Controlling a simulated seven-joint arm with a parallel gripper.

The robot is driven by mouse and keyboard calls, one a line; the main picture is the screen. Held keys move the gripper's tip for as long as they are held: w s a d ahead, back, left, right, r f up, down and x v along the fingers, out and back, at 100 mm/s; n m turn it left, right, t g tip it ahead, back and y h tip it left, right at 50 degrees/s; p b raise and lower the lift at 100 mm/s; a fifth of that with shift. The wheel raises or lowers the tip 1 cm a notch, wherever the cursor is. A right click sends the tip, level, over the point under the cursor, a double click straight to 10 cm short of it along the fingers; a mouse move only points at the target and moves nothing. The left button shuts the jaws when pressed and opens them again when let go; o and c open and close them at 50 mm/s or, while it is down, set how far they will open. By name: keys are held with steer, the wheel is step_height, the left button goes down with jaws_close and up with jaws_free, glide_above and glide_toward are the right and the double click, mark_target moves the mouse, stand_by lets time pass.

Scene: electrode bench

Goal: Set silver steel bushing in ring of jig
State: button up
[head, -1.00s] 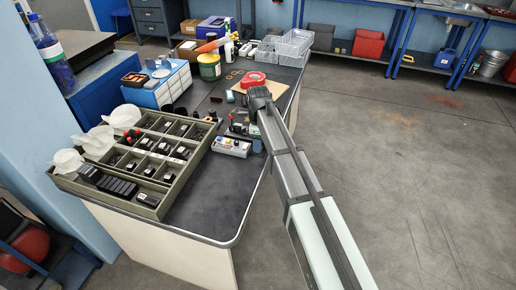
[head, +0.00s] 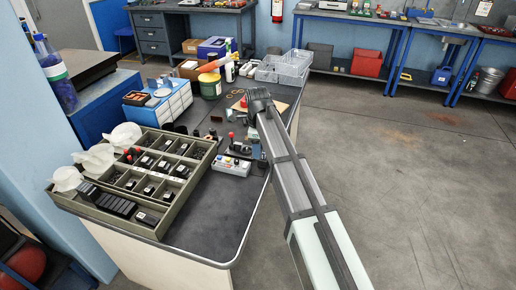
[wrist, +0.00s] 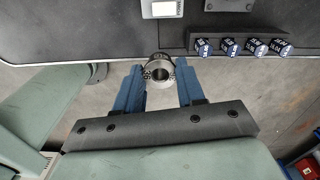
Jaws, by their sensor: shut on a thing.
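The silver steel bushing (wrist: 159,69) shows in the wrist view as a short round metal piece with a hole in its middle. It sits between the two blue fingers of my gripper (wrist: 160,75), which is shut on it. Behind it in that view are the bench edge and the floor. In the head view my gripper (head: 258,96) is over the right side of the bench, and the bushing is hidden there. I cannot make out the jig or its ring for certain in either view.
The dark bench (head: 205,220) carries a compartment tray (head: 160,222), a small box with colored buttons (head: 230,166) and a red-knobbed fixture (head: 231,137). Grey bins (head: 283,66) stand at the back. In the wrist view, a rack (wrist: 215,42) holds several blue-ended cylinders.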

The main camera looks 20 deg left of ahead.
glide_above(247, 148)
steer(key=shift+f, duration=2.95)
steer(key=shift+f, duration=1.35)
steer(key=o, duration=1.2)
steer(key=shift+c, duration=0.2)
step_height(247, 148, up, 14)
steer(key=shift+r, duration=2.4)
